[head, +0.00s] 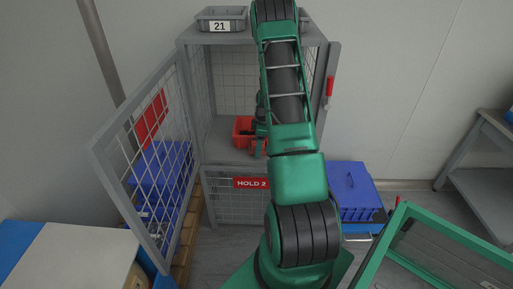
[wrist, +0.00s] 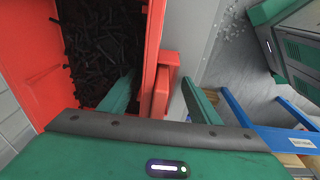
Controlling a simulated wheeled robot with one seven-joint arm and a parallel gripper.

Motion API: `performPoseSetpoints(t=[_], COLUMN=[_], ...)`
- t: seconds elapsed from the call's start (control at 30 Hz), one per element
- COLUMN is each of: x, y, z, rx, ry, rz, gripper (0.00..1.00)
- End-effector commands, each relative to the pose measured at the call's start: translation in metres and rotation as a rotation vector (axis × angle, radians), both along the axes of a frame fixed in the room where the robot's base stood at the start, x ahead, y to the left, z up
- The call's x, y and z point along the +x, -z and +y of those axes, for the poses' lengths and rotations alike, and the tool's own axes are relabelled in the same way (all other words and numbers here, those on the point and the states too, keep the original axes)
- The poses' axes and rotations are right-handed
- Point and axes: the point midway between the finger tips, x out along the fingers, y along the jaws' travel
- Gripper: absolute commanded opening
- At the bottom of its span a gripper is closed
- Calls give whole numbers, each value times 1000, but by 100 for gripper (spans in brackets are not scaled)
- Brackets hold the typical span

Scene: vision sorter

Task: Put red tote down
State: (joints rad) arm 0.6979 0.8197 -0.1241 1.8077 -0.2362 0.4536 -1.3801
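The red tote (head: 241,130) is inside the grey mesh cage (head: 190,90) and appears to rest on its shelf (head: 219,152). In the wrist view, the tote (wrist: 30,70) fills the upper left, with many small black pieces (wrist: 100,45) inside. My gripper (wrist: 158,76) straddles the tote's right-hand wall and its red handle block. One finger is inside the tote and the other is outside. A gap shows between the outer finger and the handle block, so the fingers look open. In the head view my gripper (head: 259,143) is at the tote's right, partly hidden by my arm.
The mesh door (head: 150,150) stands open at the left. A grey tote marked 21 (head: 220,16) sits on top of the cage. Blue totes stand behind the door (head: 160,170) and at the right (head: 352,192). A green-framed item (head: 440,245) is at lower right.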

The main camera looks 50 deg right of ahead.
Motion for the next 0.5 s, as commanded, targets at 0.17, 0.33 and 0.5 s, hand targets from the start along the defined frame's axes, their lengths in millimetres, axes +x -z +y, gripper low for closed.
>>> performPoseSetpoints(t=[0.17, 0.33, 0.5], x=[1, 0, -3], y=[-1, -15, -42], z=[-1, -2, -3], rx=[0, -3, -3], ry=[-1, -1, -1], rz=[-1, -5, -4], gripper=[57, 57, 57])
